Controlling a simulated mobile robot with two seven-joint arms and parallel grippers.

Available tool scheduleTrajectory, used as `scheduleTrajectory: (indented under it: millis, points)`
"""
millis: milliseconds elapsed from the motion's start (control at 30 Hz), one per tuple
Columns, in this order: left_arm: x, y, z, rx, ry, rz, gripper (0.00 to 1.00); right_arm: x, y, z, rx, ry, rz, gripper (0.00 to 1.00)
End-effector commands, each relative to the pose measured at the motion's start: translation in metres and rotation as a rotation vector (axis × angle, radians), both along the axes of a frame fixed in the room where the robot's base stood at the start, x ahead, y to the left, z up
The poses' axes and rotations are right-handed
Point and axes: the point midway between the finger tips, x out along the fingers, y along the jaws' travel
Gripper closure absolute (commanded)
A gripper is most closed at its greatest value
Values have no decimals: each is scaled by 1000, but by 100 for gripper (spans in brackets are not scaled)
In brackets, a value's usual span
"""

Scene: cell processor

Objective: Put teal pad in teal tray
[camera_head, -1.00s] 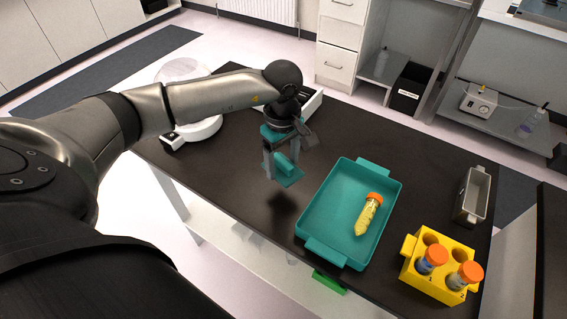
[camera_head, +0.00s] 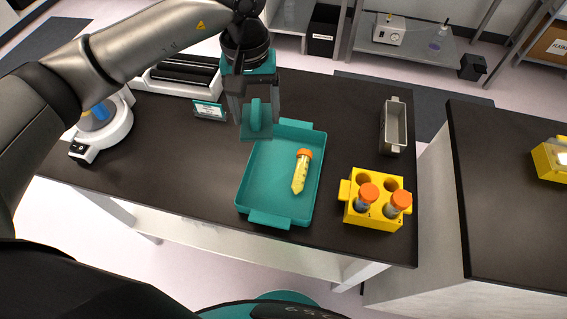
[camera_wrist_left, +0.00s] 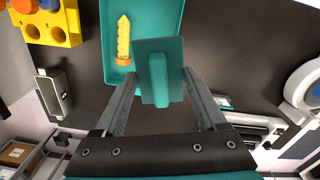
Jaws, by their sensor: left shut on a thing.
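The teal pad (camera_head: 257,119) is a flat plate with an upright grip, and it also shows in the left wrist view (camera_wrist_left: 158,80). My left gripper (camera_head: 254,112) is shut on the pad's grip and holds it in the air near the far left edge of the teal tray. The teal tray (camera_head: 262,218) lies on the dark table with a yellow tube with an orange cap (camera_head: 301,172) inside it. The tray also shows in the left wrist view (camera_wrist_left: 112,25), beyond the pad. My right gripper is not in view.
A yellow rack (camera_head: 373,217) with orange-capped tubes stands right of the tray. A grey metal bin (camera_head: 394,126) is behind it. A white round device (camera_head: 103,130) and a small sign (camera_head: 209,111) are at the left. Table left of the tray is clear.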

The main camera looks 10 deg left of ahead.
Motion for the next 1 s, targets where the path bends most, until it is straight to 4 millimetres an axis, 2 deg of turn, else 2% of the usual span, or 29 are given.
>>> scheduleTrajectory:
  millis: [33,133,267,367,700,800,1000]
  points:
    - [-1,-8,9,4,-6,-76,100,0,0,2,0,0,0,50]
    - [-4,-16,18,13,-9,-184,100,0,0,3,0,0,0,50]
    - [-7,-20,16,19,-7,-246,100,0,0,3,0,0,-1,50]
    - [-8,-20,-2,19,-3,-254,100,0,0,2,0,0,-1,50]
    - [-8,-20,-94,19,-3,-249,100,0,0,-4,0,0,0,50]
    - [-7,-21,-115,18,-5,-249,100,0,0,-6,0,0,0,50]
    - [-6,-20,-134,19,-10,-249,100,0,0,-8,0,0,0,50]
